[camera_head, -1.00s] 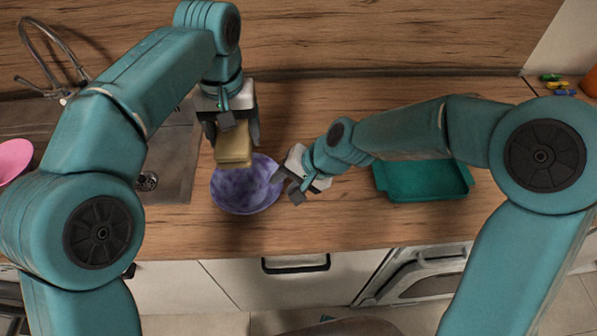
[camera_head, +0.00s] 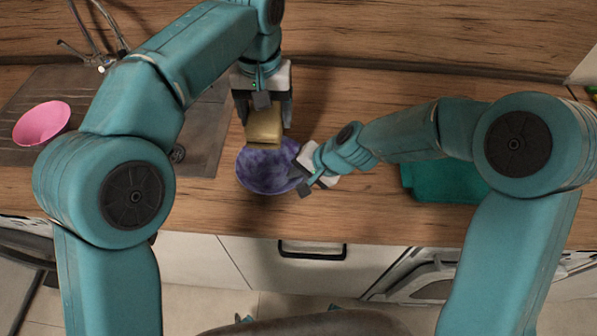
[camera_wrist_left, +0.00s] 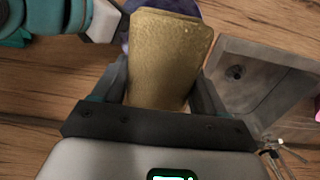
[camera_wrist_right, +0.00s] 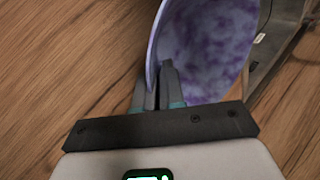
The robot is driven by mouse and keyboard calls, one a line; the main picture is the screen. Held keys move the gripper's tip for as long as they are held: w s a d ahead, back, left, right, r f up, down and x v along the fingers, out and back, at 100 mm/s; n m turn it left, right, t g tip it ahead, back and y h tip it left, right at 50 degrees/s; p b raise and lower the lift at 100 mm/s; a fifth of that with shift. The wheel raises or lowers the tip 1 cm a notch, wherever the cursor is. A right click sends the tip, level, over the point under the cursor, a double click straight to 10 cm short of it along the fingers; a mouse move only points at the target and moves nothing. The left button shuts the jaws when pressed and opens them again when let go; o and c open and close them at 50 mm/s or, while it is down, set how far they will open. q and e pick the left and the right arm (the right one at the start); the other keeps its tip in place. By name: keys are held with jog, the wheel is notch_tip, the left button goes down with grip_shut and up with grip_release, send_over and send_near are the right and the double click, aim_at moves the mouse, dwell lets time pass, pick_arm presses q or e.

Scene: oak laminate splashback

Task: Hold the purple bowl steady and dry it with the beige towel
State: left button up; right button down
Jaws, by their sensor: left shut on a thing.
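The purple bowl (camera_head: 258,176), mottled and round, rests on the wooden counter. It also shows large in the right wrist view (camera_wrist_right: 210,50). My right gripper (camera_head: 300,181) is shut on its right rim; the fingers (camera_wrist_right: 160,85) pinch the bowl's wall. The beige towel (camera_head: 264,128) is a folded, thick pad. My left gripper (camera_head: 263,112) is shut on it and holds it over the far edge of the bowl. In the left wrist view the towel (camera_wrist_left: 168,55) sits between the fingers and hides most of the bowl (camera_wrist_left: 187,7). I cannot tell whether towel and bowl touch.
A grey sink (camera_head: 205,135) with a faucet (camera_head: 100,60) is at the left, with a pink bowl (camera_head: 42,122) on it. A teal tray (camera_head: 445,185) stands at the right, partly behind my right arm. The counter's front edge lies just below the purple bowl.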

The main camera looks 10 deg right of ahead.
pick_arm(q)
jog(key=shift+f, duration=0.1)
notch_tip(320, 180, down, 11)
jog(key=a+m, duration=0.1)
jog(key=m, duration=0.1)
jog(key=shift+w+a+m, duration=0.2)
jog(key=shift+w+m, duration=0.1)
jog(key=shift+m, duration=0.1)
dwell(0.5)
jog(key=shift+f, duration=0.75)
jog(key=shift+a, duration=0.1)
